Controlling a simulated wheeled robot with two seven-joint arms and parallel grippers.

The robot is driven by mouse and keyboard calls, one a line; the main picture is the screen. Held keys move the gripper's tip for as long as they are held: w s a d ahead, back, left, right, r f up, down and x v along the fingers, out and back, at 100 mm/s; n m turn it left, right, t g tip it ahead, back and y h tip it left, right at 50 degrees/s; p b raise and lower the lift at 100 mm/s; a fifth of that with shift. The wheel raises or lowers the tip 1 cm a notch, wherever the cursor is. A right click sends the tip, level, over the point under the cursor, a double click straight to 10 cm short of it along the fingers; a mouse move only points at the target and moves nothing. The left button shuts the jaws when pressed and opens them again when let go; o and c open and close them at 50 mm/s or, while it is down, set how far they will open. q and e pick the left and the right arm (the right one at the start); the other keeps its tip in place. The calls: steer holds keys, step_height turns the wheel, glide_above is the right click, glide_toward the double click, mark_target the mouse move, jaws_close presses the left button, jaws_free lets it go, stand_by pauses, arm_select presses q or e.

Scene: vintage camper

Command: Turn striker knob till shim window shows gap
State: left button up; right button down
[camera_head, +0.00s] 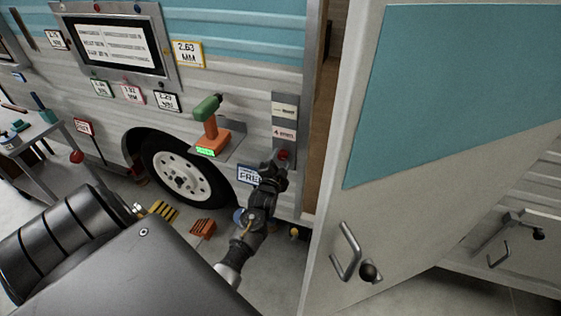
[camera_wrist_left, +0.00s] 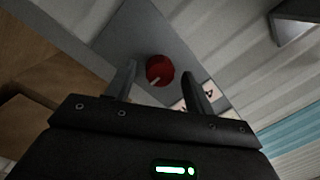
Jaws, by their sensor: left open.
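The red striker knob (camera_wrist_left: 158,71) with a pale pointer mark sits on a grey plate (camera_wrist_left: 138,40) in the left wrist view. In the head view the knob (camera_head: 283,154) shows small at the tip of my left gripper. The plate (camera_head: 284,104) runs up the door jamb there, with a white label (camera_head: 284,110) and a "4 mm"-like label (camera_head: 284,133). My left gripper (camera_wrist_left: 160,80) is open, with one finger on each side of the knob; I cannot tell whether they touch it. A shim window is not clearly made out. My right gripper is not in view.
The open camper door (camera_head: 400,150) stands close to the right of my left arm. A green and orange drill (camera_head: 211,125) rests on a small shelf left of the plate. A wheel (camera_head: 180,172) is below. Orange and striped blocks (camera_head: 202,228) lie on the floor.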

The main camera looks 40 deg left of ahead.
arm_select(q)
steer(key=shift+w, duration=0.1)
steer(key=shift+c, duration=0.4)
steer(key=c, duration=0.9)
